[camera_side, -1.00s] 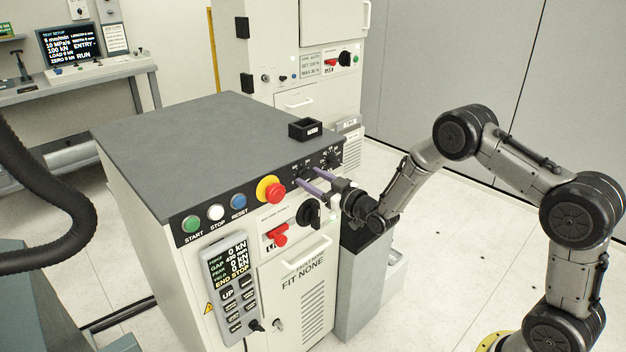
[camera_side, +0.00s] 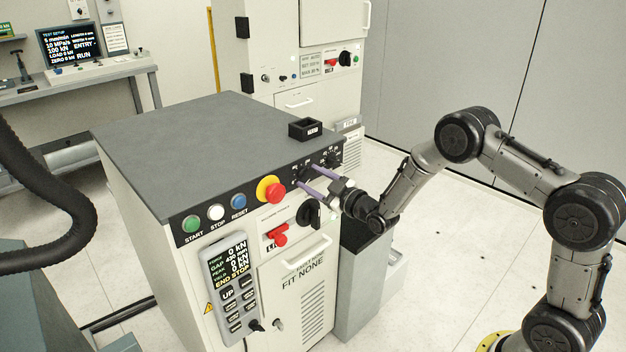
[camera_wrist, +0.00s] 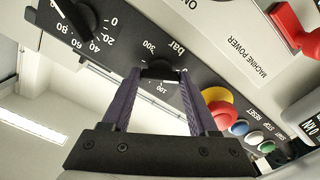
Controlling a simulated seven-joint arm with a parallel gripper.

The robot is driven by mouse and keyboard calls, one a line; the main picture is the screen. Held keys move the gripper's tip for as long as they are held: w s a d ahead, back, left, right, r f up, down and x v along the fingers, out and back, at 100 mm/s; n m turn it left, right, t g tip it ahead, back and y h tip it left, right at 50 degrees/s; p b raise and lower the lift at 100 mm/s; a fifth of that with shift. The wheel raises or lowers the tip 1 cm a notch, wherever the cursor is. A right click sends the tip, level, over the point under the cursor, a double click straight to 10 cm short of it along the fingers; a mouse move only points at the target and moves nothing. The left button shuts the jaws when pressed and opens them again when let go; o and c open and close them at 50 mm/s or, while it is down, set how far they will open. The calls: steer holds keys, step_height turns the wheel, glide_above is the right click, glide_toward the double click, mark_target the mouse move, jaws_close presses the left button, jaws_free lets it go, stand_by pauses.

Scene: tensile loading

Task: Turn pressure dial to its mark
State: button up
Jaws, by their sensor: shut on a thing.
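The pressure dial (camera_wrist: 160,68) is a black knob on the black control strip, with "bar" and the numbers 300 and 100 around it in the wrist view. My gripper (camera_wrist: 159,74) has its two purple fingers on either side of this knob, shut on it. In the side view my gripper (camera_side: 309,177) reaches the strip from the right, and its fingers hide most of the knob. The knob's pointer and the mark cannot be made out clearly.
A second black dial (camera_wrist: 78,14), with numbers from 0 to 80, sits beside the pressure dial. A red-and-yellow emergency stop (camera_side: 271,189), a red machine power switch (camera_side: 277,236) and coloured buttons (camera_side: 215,212) are close by. A small black box (camera_side: 305,129) stands on the cabinet top.

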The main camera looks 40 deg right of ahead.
steer(key=o, duration=1.4)
steer(key=s, duration=1.4)
steer(key=shift+w, duration=0.1)
